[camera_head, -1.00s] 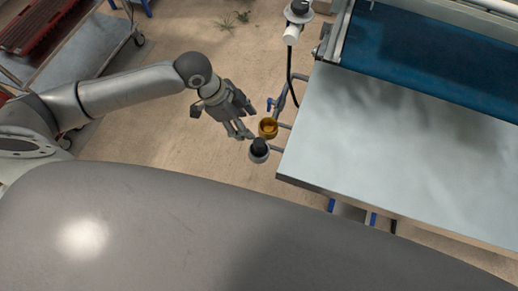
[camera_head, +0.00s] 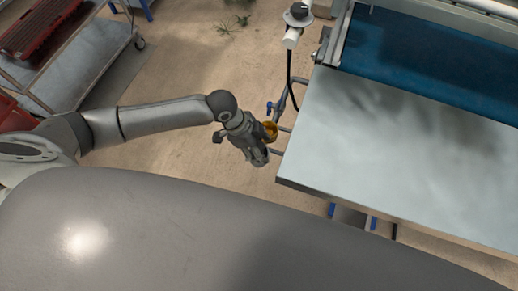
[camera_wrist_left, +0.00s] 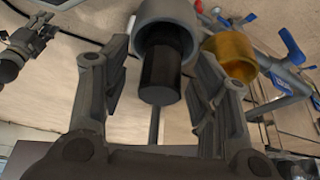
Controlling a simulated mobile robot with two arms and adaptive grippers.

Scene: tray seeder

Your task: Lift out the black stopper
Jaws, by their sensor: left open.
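The black stopper (camera_wrist_left: 161,74) shows in the left wrist view, with one end in a grey round cup (camera_wrist_left: 167,18). My left gripper (camera_wrist_left: 160,60) is open, with one finger on each side of the stopper and visible gaps between. In the head view my left gripper (camera_head: 259,157) covers the place of the cup and stopper, which are hidden there. What looks like my right gripper (camera_wrist_left: 34,42) shows small at the upper left of the left wrist view; its fingers are too small to judge.
An amber cup (camera_head: 271,131) is close beside my left gripper; it also shows in the left wrist view (camera_wrist_left: 232,54). A pale metal table (camera_head: 400,150) stands just to the right. A blue-handled valve (camera_head: 270,107) is behind. Open floor (camera_head: 160,180) lies to the left.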

